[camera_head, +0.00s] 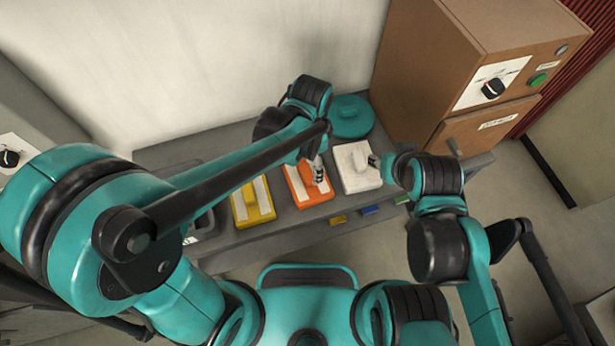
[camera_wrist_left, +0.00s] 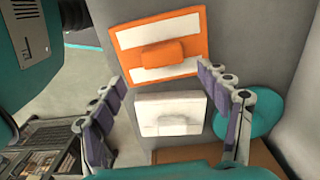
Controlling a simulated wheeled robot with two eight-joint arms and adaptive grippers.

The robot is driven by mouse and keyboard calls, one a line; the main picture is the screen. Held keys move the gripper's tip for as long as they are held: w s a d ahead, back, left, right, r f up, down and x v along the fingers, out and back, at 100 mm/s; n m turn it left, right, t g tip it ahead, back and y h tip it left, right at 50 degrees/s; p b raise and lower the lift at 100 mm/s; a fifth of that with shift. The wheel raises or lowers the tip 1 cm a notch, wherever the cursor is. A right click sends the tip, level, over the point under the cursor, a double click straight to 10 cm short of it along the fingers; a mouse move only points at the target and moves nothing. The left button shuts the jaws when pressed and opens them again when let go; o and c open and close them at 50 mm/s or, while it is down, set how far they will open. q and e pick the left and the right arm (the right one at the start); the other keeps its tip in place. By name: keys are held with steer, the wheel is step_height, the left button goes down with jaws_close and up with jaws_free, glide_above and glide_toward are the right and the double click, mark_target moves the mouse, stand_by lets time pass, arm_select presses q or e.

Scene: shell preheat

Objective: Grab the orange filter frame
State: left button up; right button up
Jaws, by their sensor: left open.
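The orange filter frame (camera_head: 299,197) lies on the grey bench, between a yellow frame and a white one. It has white panels and a raised orange block in the middle; it also shows in the left wrist view (camera_wrist_left: 158,33). My left gripper (camera_head: 318,170) hangs over the right part of the orange frame in the head view and hides some of it. In the left wrist view my left gripper (camera_wrist_left: 162,78) has its fingers wide apart with nothing between them touching. My right gripper (camera_head: 374,162) is at the right edge of the white frame, mostly hidden by its arm.
The white frame (camera_head: 357,180) and yellow frame (camera_head: 253,214) flank the orange one closely. A round teal object (camera_head: 351,117) stands behind. A brown cabinet (camera_head: 420,75) with a green button rises at the back right. Small coloured tags line the bench's front.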

mark_target(307, 172)
arm_select(q)
steer(key=shift+s+a+f+b, duration=0.1)
steer(key=shift+f+b, duration=0.05)
steer(key=shift+f, duration=0.3)
steer(key=shift+s+a+f+b, duration=0.1)
steer(key=shift+f+b, duration=0.05)
steer(key=shift+f, duration=0.3)
steer(key=f, duration=0.1)
steer(key=f+b, duration=0.1)
steer(key=f, duration=0.1)
steer(key=f+b, duration=0.1)
steer(key=shift+w+a+f, duration=0.2)
steer(key=shift+w+f, duration=0.15)
steer(key=shift+f, duration=0.05)
steer(key=shift+r, duration=0.1)
steer(key=shift+c, duration=0.3)
steer(key=c, duration=1.4)
